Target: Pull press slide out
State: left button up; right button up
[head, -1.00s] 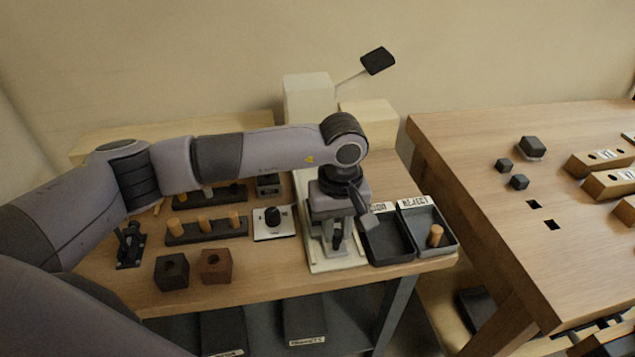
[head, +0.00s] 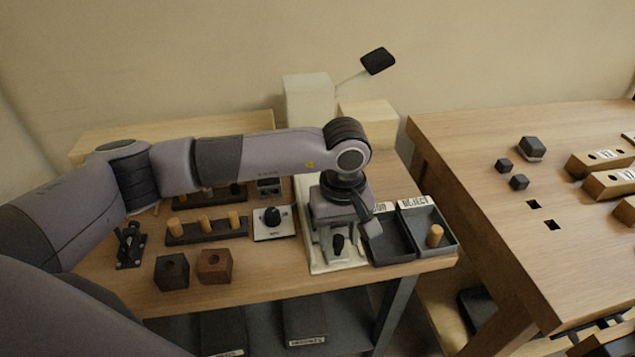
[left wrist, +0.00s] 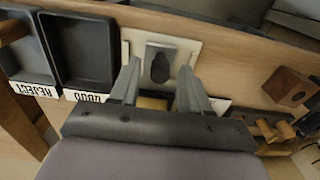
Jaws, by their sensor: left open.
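The press slide (left wrist: 174,50) is a grey plate with a dark upright knob (left wrist: 160,67), on the press's pale base plate (left wrist: 132,38). In the head view the knob (head: 338,244) shows just below my left gripper (head: 338,231), near the bench's front edge. In the left wrist view the left gripper (left wrist: 158,76) is open and empty. Its fingers point toward the slide, one on each side of the knob's line. I cannot tell whether they touch the knob. The arm hides the middle of the press. My right gripper is not in view.
The GOOD and REJECT trays (head: 427,207) stand close right of the press; a wooden peg (head: 435,236) is in REJECT. A knob panel (head: 273,223), a peg rack (head: 206,229) and two bored blocks (head: 214,266) are to the left. A second bench (head: 500,210) stands right.

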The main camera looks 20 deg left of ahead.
pick_arm(q)
jog(key=shift+r+p, duration=1.45)
jog(key=shift+r, duration=2)
